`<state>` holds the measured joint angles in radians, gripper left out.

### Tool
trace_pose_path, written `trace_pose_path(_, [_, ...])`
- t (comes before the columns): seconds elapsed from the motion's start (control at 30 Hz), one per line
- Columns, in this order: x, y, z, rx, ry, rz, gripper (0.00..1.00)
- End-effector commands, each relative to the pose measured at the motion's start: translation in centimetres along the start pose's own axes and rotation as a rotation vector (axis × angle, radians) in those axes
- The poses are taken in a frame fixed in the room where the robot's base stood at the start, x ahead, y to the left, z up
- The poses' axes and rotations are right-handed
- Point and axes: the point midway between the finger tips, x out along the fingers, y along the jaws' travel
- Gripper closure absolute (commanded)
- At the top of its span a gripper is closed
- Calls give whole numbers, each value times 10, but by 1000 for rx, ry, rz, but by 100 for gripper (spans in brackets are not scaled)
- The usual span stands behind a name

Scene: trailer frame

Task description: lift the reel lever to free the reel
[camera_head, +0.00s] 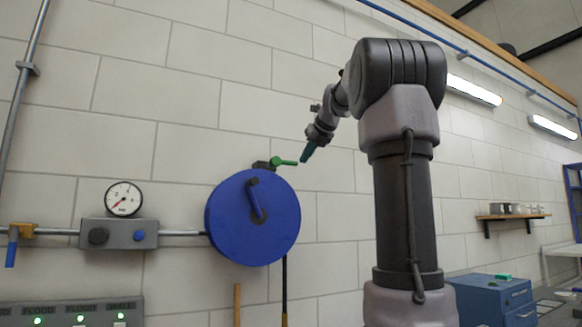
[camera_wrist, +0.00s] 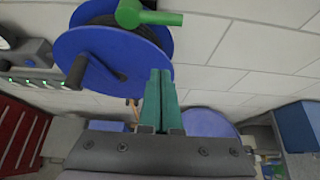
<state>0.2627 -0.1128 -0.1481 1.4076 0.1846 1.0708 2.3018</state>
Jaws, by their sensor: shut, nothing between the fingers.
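The blue reel (camera_head: 225,220) is mounted on the white block wall, with a dark crank on its face. The green reel lever (camera_head: 286,162) sits at the reel's top and sticks out to the right, about level. In the wrist view the lever (camera_wrist: 155,18) shows at the top, above the reel (camera_wrist: 75,45). My gripper (camera_head: 306,155) is just right of the lever's free end, apart from it in the picture. Its teal fingers (camera_wrist: 160,74) are together and empty, below the lever in the wrist view. The depth gap between fingertips and lever is unclear.
A gauge (camera_head: 123,198) on a grey box (camera_head: 118,234) stands left of the reel, joined by a pipe. A wooden handle (camera_head: 237,305) is below the reel. A blue cabinet (camera_head: 492,298) and a shelf (camera_head: 513,217) are at right. The wall above the lever is clear.

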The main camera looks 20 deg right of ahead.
Motion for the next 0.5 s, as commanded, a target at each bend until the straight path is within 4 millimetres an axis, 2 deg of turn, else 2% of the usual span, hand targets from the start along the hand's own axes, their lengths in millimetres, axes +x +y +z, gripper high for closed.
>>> trace_pose_path(0.13, [4, 0, 0, -2, 1, 1, 100])
trace_pose_path(0.27, [20, 0, -1, -2, 4, 2, 100])
trace_pose_path(0.5, [71, 1, -1, -2, 4, 3, 100])
